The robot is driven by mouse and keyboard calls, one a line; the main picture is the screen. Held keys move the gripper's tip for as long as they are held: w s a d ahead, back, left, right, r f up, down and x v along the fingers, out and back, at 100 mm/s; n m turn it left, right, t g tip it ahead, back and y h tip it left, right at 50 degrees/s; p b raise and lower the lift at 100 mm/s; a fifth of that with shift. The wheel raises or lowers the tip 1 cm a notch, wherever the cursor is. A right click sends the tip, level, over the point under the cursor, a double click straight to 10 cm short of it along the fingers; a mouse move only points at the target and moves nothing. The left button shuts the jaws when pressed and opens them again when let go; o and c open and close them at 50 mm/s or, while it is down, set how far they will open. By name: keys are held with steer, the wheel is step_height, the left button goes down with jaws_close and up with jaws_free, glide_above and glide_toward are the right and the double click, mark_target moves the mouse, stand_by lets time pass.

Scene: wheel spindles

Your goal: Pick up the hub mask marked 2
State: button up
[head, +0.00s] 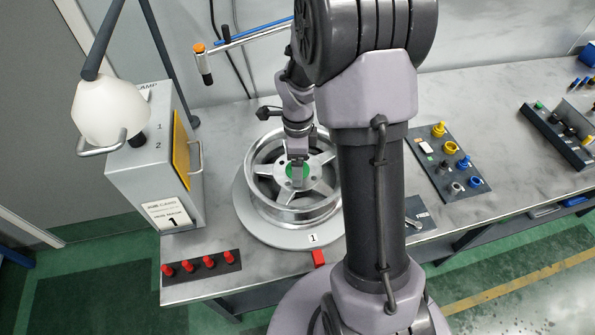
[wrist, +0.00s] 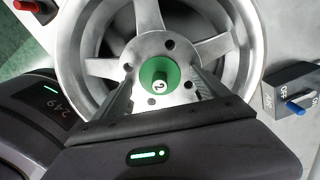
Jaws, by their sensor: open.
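The hub mask marked 2 (wrist: 158,72) is a green disc with a raised knob and a small white label. It sits at the centre of a silver spoked wheel (wrist: 103,68). In the head view the green hub mask (head: 288,170) is partly hidden by my gripper (head: 298,178), which points down over the wheel hub (head: 318,205). In the wrist view my gripper (wrist: 164,88) is open, with one finger on each side of the mask. I cannot tell how high the fingertips are above it.
The wheel lies on a round grey base (head: 262,228) labelled 1. A grey cabinet (head: 150,180) stands left, with a strip of red pegs (head: 206,266) in front. A dark board with coloured knobs (head: 447,165) is at right. An ON/OFF switch box (wrist: 293,92) is beside the wheel.

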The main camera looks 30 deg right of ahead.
steer(key=c, duration=1.4)
